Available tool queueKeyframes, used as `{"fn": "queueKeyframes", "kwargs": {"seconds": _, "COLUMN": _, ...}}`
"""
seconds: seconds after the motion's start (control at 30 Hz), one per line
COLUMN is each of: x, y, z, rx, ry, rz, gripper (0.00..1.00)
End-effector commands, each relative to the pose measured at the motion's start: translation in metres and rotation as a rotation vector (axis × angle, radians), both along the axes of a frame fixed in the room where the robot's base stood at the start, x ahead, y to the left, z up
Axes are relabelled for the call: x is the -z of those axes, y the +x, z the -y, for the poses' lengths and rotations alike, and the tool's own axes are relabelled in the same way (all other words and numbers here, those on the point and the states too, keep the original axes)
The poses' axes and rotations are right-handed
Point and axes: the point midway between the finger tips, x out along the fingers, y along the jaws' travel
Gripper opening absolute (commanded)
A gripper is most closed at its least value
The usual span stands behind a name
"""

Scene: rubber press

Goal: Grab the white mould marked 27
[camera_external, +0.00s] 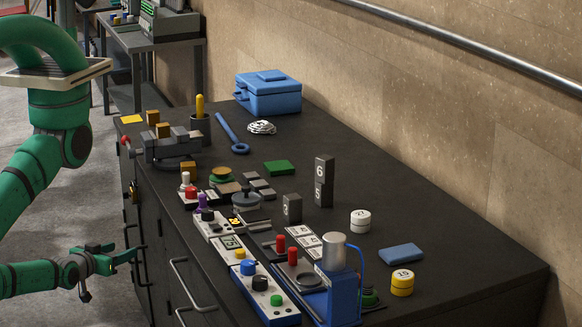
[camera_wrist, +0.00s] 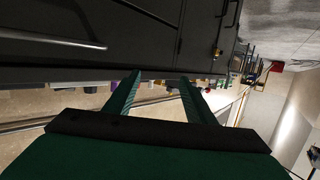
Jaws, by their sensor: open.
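A small white round mould (camera_external: 360,221) with a dark number on top stands on the dark bench top, right of the middle; the number looks like 21 or 27 and is too small to read surely. My gripper (camera_external: 136,254) is open and empty at the left, beside the bench's front side and far from the white mould. In the wrist view my two green fingers (camera_wrist: 160,77) stand apart with nothing between them. I cannot make out the white mould in the wrist view.
A yellow round mould (camera_external: 402,284) and a blue block (camera_external: 401,253) lie nearer the right end. Dark upright blocks (camera_external: 324,181) stand left of the white mould. A blue press (camera_external: 338,285) and control boxes line the front edge. A wall runs behind.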

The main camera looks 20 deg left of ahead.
Motion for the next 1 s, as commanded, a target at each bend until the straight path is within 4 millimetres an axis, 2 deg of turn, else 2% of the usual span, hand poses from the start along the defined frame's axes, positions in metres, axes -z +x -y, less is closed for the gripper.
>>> {"fn": "queueKeyframes", "kwargs": {"seconds": 0.37, "x": 0.0, "y": 0.0, "z": 0.0, "rx": 0.0, "ry": 0.0, "rz": 0.0, "gripper": 0.5}}
{"fn": "queueKeyframes", "kwargs": {"seconds": 0.47, "x": 0.0, "y": 0.0, "z": 0.0, "rx": 0.0, "ry": 0.0, "rz": 0.0, "gripper": 0.62}}
{"fn": "queueKeyframes", "kwargs": {"seconds": 0.77, "x": 0.001, "y": 0.001, "z": -0.001, "rx": -0.001, "ry": 0.0, "rz": 0.001, "gripper": 0.62}}
{"fn": "queueKeyframes", "kwargs": {"seconds": 0.87, "x": 0.01, "y": 0.009, "z": -0.006, "rx": -0.007, "ry": 0.006, "rz": 0.002, "gripper": 0.62}}
{"fn": "queueKeyframes", "kwargs": {"seconds": 1.0, "x": 0.035, "y": 0.033, "z": -0.024, "rx": -0.031, "ry": 0.019, "rz": -0.001, "gripper": 0.62}}
